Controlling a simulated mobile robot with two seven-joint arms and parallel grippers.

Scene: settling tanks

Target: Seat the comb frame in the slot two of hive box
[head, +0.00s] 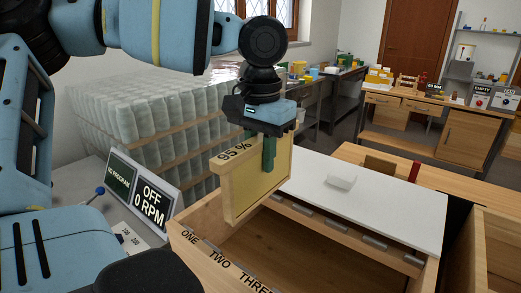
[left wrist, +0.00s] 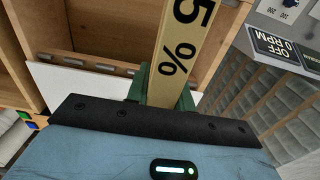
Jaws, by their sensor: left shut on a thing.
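The comb frame (head: 258,190) has a pale wooden rim, a yellow comb face and a "95 %" label. It hangs upright above the left part of the hive box (head: 215,258). My left gripper (head: 268,152) is shut on the frame's top bar from above, with green fingers on either side. In the left wrist view the frame's top bar (left wrist: 182,50) sits between the green fingers (left wrist: 162,88). The box's front rim reads "ONE", "TWO", "THREE". The frame hides part of the rear rim, and I cannot tell which slot it is over. My right gripper is not in view.
A white cover (head: 380,205) with a small pale block (head: 341,181) lies behind the box opening. A panel reading "OFF 0 RPM" (head: 152,200) stands at left, before stacked wrapped jars (head: 150,110). Another wooden box (head: 497,250) is at right.

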